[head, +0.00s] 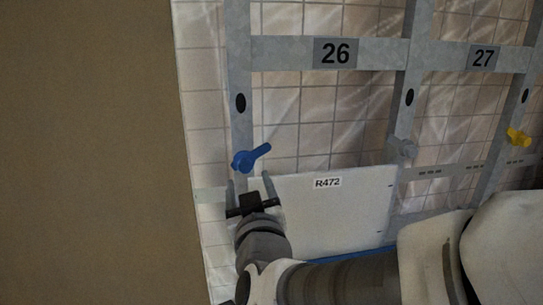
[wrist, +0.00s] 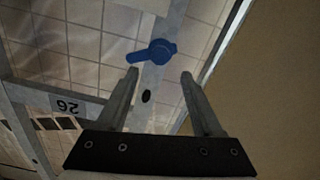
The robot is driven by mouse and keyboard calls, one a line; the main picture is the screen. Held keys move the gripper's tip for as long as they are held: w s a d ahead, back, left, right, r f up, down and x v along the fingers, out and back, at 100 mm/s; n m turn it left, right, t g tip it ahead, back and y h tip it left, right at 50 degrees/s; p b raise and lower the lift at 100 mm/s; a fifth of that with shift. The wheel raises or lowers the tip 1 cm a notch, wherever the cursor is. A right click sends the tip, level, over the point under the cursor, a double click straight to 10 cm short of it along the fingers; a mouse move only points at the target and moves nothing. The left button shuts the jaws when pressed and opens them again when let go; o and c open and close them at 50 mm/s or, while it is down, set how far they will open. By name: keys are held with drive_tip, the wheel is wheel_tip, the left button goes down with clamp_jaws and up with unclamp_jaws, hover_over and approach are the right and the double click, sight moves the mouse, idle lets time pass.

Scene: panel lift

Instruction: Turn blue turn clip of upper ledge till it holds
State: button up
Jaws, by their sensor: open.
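The blue turn clip (head: 251,158) sits on the left metal upright of bay 26, its handle pointing right and slightly up in the head view. In the wrist view the clip (wrist: 153,52) lies just beyond the fingertips, its handle pointing left. My gripper (head: 249,180) is open and empty just below the clip; in the wrist view its fingers (wrist: 159,73) are spread apart, with a gap to the clip. A white panel labelled R472 (head: 340,215) stands below and right of the clip. A blue strip (head: 350,256) shows at its lower edge, partly hidden by my arm.
A grey clip (head: 402,149) is on the middle upright and a yellow clip (head: 518,137) on the right one. Crossbars carry plates 26 (head: 335,53) and 27 (head: 483,58). A large plain brown surface (head: 85,150) fills the left side.

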sight(245, 167)
drive_tip(key=p+x, duration=0.1)
drive_tip(key=x, duration=0.6)
drive_tip(key=shift+w+f, duration=0.1)
drive_tip(key=shift+w, duration=0.1)
clamp_jaws()
